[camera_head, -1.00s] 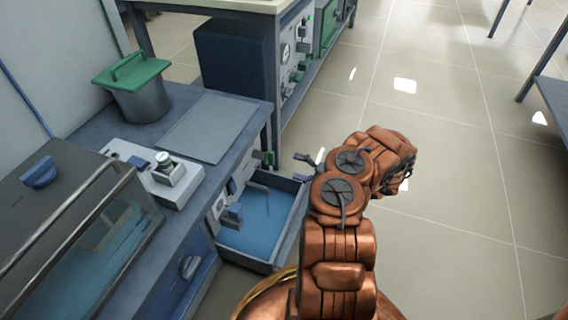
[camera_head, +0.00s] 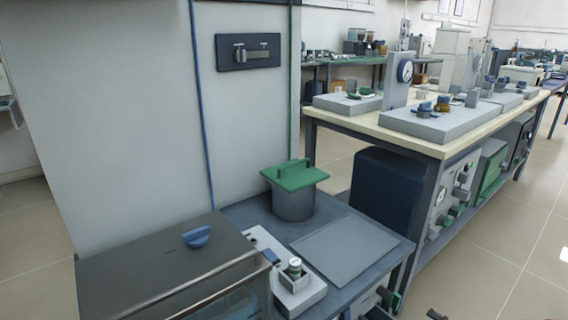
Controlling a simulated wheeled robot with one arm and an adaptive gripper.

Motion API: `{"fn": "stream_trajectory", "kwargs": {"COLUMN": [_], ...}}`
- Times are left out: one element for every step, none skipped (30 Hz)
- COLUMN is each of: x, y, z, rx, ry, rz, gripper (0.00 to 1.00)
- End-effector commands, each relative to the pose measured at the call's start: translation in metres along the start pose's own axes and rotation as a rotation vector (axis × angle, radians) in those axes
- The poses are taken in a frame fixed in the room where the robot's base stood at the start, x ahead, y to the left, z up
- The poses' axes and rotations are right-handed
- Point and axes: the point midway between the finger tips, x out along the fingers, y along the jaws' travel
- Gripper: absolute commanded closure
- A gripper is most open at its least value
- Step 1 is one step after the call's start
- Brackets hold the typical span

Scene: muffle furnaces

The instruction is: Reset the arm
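My arm is almost wholly out of the head view. Only a small dark piece shows at the bottom edge, right of the near bench; it seems to be the tip of my gripper (camera_head: 437,315). Too little of it shows to tell whether it is open or shut, or whether it holds anything.
A near bench (camera_head: 345,212) bears a grey pot with a green lid (camera_head: 294,178), a flat grey plate (camera_head: 345,248) and a glass-fronted box with a blue knob (camera_head: 197,237). A long table (camera_head: 430,148) with instruments stands behind. Open floor (camera_head: 490,270) lies at right.

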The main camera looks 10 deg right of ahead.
Motion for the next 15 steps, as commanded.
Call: {"fn": "stream_trajectory", "kwargs": {"x": [0.01, 0.017, 0.028, 0.037, 0.046, 0.058, 0.066, 0.074, 0.085, 0.092, 0.099, 0.108, 0.114, 0.119, 0.127], "y": [0.018, 0.029, 0.044, 0.057, 0.069, 0.088, 0.102, 0.114, 0.131, 0.143, 0.156, 0.17, 0.182, 0.193, 0.208], "z": [-0.003, -0.005, -0.01, -0.015, -0.02, -0.027, -0.033, -0.039, -0.047, -0.054, -0.061, -0.071, -0.078, -0.085, -0.095], "rx": [-0.027, -0.046, -0.078, -0.103, -0.131, -0.172, -0.205, -0.235, -0.276, -0.308, -0.338, -0.375, -0.404, -0.435, -0.475], "ry": [0.026, 0.045, 0.073, 0.099, 0.127, 0.162, 0.19, 0.218, 0.255, 0.283, 0.31, 0.346, 0.372, 0.397, 0.433], "rz": [0.006, 0.01, 0.016, 0.021, 0.026, 0.034, 0.041, 0.046, 0.055, 0.062, 0.07, 0.08, 0.088, 0.096, 0.106], "gripper": [0.04, 0.04, 0.04, 0.04, 0.04, 0.04, 0.04, 0.04, 0.04, 0.04, 0.04, 0.04, 0.04, 0.04, 0.04]}}
